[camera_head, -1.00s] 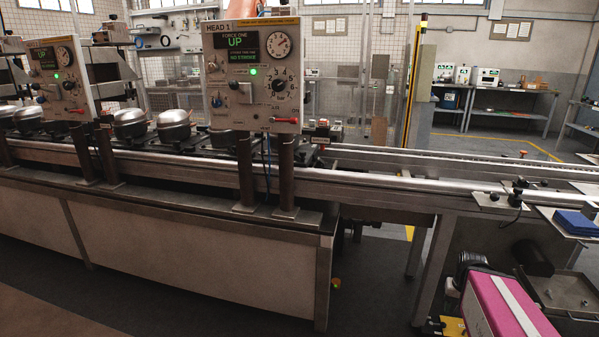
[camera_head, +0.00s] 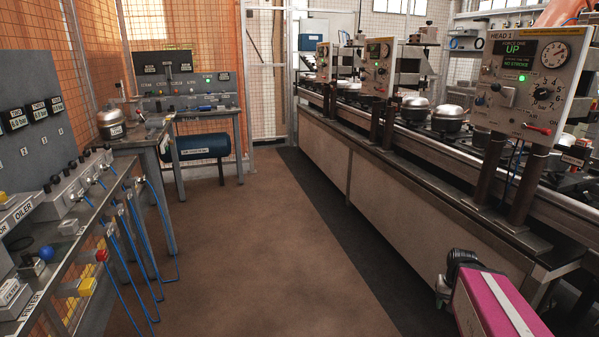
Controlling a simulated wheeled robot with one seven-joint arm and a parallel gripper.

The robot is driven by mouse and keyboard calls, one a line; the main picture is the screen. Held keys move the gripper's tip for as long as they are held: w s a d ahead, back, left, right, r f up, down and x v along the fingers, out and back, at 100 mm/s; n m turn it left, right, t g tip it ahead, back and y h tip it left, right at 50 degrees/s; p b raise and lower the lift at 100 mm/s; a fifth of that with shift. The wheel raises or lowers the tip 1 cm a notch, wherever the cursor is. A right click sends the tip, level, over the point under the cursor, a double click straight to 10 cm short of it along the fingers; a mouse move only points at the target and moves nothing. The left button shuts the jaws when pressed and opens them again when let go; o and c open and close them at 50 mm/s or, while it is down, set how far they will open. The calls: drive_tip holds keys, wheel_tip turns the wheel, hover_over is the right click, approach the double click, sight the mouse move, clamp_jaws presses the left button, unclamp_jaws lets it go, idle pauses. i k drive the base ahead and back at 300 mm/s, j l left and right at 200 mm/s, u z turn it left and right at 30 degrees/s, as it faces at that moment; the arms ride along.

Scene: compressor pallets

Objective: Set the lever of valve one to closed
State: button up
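On the bench at the left, a row of small valve-like fittings (camera_head: 86,180) has blue handles or hose ends and blue hoses hanging down in front. I cannot tell which of them is valve one, and no lever position can be read at this size. A magenta part of my own body (camera_head: 497,304) with a dark end shows at the lower right. My gripper's fingers are not in view.
The brown floor aisle (camera_head: 250,240) is clear. The conveyor line (camera_head: 400,190) with the HEAD 1 panel (camera_head: 527,80) runs along the right. A workbench (camera_head: 190,108) with a blue tank (camera_head: 204,147) stands at the far end. A red knob (camera_head: 102,255) and yellow block (camera_head: 87,287) are near left.

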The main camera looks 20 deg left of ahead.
sight(55, 178)
drive_tip(key=j+u, duration=0.15)
drive_tip(key=u, duration=2.6)
drive_tip(key=i+l+u, duration=0.1)
drive_tip(key=l, duration=0.2)
drive_tip(key=i+l, duration=0.1)
drive_tip(key=l, duration=0.2)
drive_tip(key=u, duration=0.05)
